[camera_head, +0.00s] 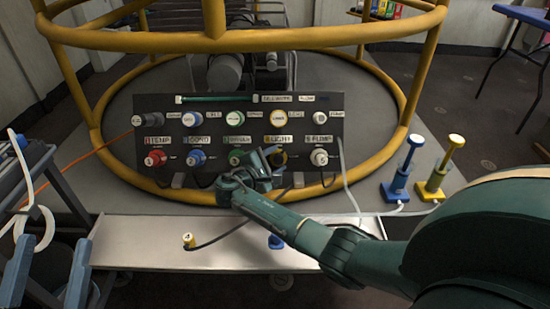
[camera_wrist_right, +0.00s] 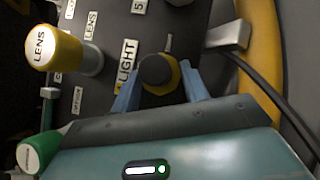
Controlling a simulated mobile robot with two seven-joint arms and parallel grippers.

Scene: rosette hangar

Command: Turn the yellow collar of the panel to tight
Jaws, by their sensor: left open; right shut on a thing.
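The dark panel (camera_head: 215,136) stands tilted behind a metal tray. Its lower row has coloured collars under labels. The yellow collar (camera_wrist_right: 177,86) sits beside the LIGHT label, around a black round plug end (camera_wrist_right: 158,70). My right gripper (camera_head: 262,160) reaches the panel from the right and partly covers this spot in the head view. In the right wrist view its two blue-grey fingers (camera_wrist_right: 161,88) are shut on the yellow collar, one on each side. Whether a tightness mark lines up cannot be seen.
A yellow LENS knob (camera_wrist_right: 52,50) and a green knob (camera_wrist_right: 40,150) are close to my right gripper. Red (camera_head: 155,159), blue (camera_head: 196,158) and white (camera_head: 319,157) collars share the lower row. A yellow rail (camera_head: 180,194) surrounds the panel. A loose yellow-capped cable end (camera_head: 189,240) lies on the tray (camera_head: 140,230).

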